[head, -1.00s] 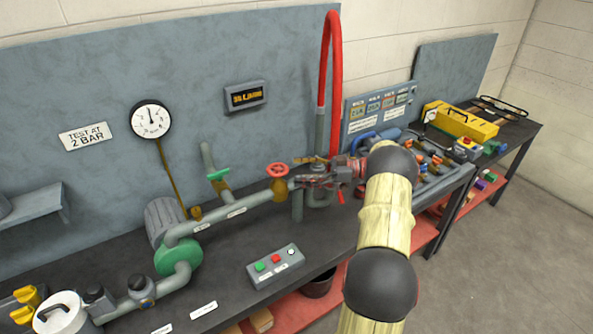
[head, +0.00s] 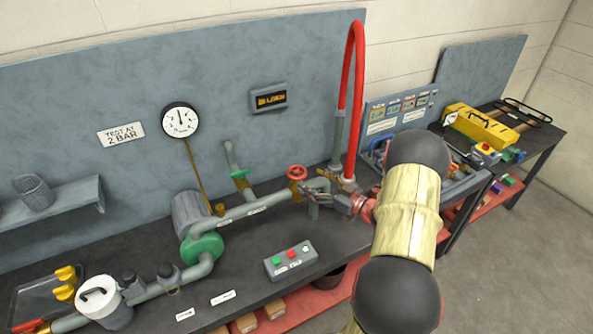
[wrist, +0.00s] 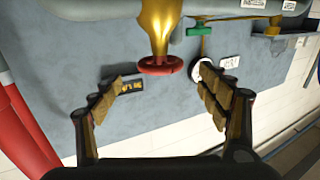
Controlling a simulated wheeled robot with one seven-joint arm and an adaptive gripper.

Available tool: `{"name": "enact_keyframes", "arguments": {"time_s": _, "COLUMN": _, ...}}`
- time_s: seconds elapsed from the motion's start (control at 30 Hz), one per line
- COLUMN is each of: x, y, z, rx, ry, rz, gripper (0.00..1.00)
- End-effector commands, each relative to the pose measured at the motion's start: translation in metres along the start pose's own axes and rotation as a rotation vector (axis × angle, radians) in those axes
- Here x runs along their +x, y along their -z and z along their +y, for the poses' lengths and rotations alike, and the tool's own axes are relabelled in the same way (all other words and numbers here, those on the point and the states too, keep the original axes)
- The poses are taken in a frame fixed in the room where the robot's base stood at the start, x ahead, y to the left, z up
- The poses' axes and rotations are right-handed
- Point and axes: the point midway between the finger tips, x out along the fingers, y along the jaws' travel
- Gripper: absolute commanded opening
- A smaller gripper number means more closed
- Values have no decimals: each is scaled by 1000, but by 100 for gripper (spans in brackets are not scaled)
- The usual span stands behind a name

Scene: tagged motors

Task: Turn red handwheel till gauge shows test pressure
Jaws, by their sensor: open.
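The red handwheel (head: 297,172) sits on a brass valve body on the grey pipe, left of my gripper. It also shows in the wrist view (wrist: 160,66), with the brass body (wrist: 155,25) behind it. My gripper (head: 328,197) is open and empty; in the wrist view its fingers (wrist: 160,80) stand wide on either side of the wheel, which lies around or just beyond the tips. I see no contact. The round white gauge (head: 180,120) is on the back panel, its needle pointing about upward; its numbers are too small to read. The sign (head: 121,134) reads "TEST AT 2 BAR".
A green-handled valve (head: 240,174) stands left of the handwheel. A tall red hose (head: 356,90) rises behind my gripper. A button box (head: 290,260) lies on the dark bench in front. A lit display (head: 269,98) hangs on the panel.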

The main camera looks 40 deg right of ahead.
Motion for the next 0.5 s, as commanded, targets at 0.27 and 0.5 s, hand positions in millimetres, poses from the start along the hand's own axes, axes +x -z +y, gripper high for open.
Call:
{"name": "enact_keyframes", "arguments": {"time_s": 0.27, "x": 41, "y": 1, "z": -1, "rx": -3, "ry": 6, "rz": 2, "gripper": 76}}
{"name": "enact_keyframes", "arguments": {"time_s": 0.5, "x": 68, "y": 1, "z": -1, "rx": -1, "ry": 4, "rz": 2, "gripper": 76}}
